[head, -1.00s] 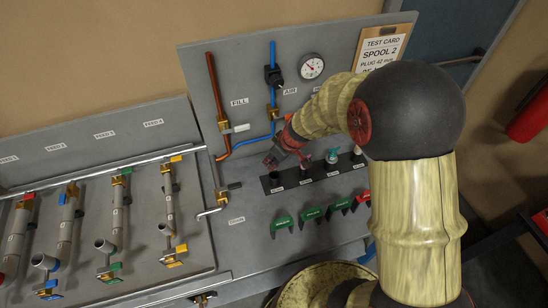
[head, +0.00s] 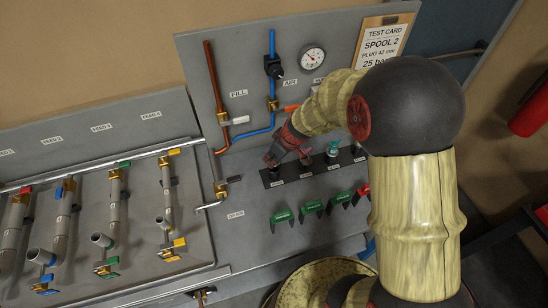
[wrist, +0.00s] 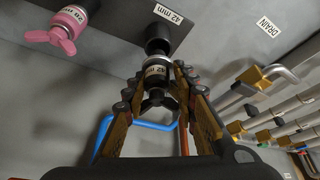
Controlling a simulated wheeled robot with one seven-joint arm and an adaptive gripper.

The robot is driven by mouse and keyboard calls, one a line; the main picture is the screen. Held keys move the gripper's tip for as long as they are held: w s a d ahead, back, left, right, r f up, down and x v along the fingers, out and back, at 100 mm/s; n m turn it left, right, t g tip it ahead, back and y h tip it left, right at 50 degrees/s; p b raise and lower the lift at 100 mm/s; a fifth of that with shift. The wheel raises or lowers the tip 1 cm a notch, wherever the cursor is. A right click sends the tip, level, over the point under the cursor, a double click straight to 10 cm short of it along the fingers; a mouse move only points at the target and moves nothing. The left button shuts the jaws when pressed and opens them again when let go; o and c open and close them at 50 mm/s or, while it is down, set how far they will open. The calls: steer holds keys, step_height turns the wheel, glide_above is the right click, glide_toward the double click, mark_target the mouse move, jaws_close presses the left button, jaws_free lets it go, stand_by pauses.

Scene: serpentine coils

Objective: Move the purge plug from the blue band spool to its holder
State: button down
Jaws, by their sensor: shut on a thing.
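My gripper (wrist: 157,82) is shut on the purge plug (wrist: 153,74), a dark plug with a pale "42 mm" band and a black winged knob. In the wrist view the plug's far end lines up with the black holder seat (wrist: 158,44) beside the "42 mm" label. I cannot tell whether it is seated. In the head view my gripper (head: 275,157) is over the left end of the black holder strip (head: 292,179), and the plug is not clear there. The blue band spool (head: 64,220) stands at the left, with its lower end open.
A pink plug (wrist: 55,30) sits beside the held one in the wrist view. A teal plug (head: 333,150) stands farther right on the strip. Several green clips (head: 283,216) lie in front. A drain valve (head: 221,188) and pipes are close left of my gripper.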

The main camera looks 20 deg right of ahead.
steer(key=shift+f, duration=0.1)
stand_by(0.3)
steer(key=shift+f+b, duration=0.45)
steer(key=shift+b, duration=0.2)
steer(key=shift+f+b, duration=1.45)
steer(key=shift+b, duration=0.35)
steer(key=c, duration=1.3)
jaws_free()
steer(key=v, duration=1.2)
